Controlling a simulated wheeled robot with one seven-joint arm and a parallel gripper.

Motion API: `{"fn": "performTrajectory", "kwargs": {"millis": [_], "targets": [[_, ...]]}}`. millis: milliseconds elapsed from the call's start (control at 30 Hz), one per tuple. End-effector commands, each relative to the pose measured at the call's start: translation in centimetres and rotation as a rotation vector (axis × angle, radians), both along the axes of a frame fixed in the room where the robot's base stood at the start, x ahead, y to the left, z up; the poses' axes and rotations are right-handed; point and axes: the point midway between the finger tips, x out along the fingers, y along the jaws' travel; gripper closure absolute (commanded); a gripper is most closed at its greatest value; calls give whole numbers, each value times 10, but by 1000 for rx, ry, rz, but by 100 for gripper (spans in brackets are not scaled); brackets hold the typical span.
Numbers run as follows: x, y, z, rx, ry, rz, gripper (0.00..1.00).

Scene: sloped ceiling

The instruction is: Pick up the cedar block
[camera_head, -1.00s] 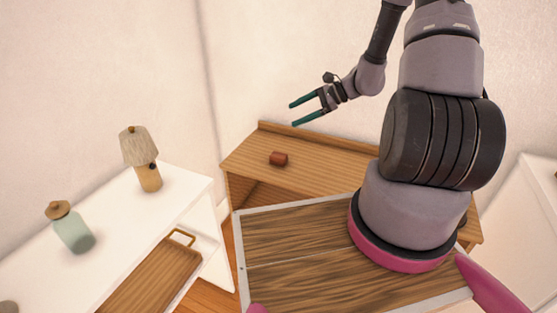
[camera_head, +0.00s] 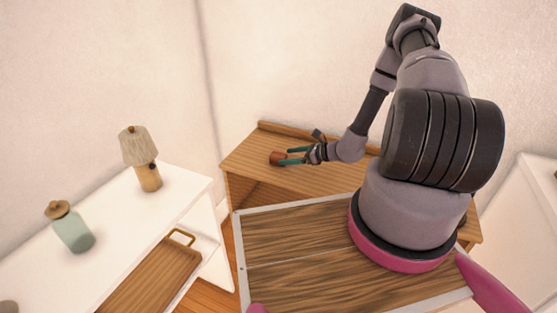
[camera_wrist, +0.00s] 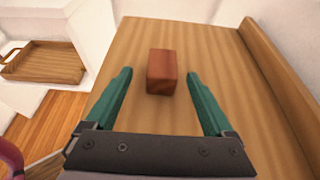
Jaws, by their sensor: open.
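The cedar block (camera_head: 276,158) is a small reddish-brown block lying on the wooden table against the far wall. In the wrist view the block (camera_wrist: 161,72) lies ahead, between the lines of the two teal fingers and near their tips. My gripper (camera_head: 284,156) is low over the table, with its fingertips at the block in the head view. In the wrist view my gripper (camera_wrist: 158,76) is open, with a gap on each side of the block. Whether a finger touches the block is not clear in the head view.
The wooden table (camera_head: 330,176) has a raised back edge (camera_wrist: 270,60) on the right in the wrist view. The tabletop around the block is clear.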

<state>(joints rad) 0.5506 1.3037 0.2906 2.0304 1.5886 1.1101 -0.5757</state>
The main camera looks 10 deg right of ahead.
Motion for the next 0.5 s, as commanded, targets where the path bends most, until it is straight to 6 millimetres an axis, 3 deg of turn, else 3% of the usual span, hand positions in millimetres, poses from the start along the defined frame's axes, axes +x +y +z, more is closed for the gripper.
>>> {"fn": "performTrajectory", "kwargs": {"millis": [500], "targets": [[32, 37, -20, 0, 0, 1, 12]]}}
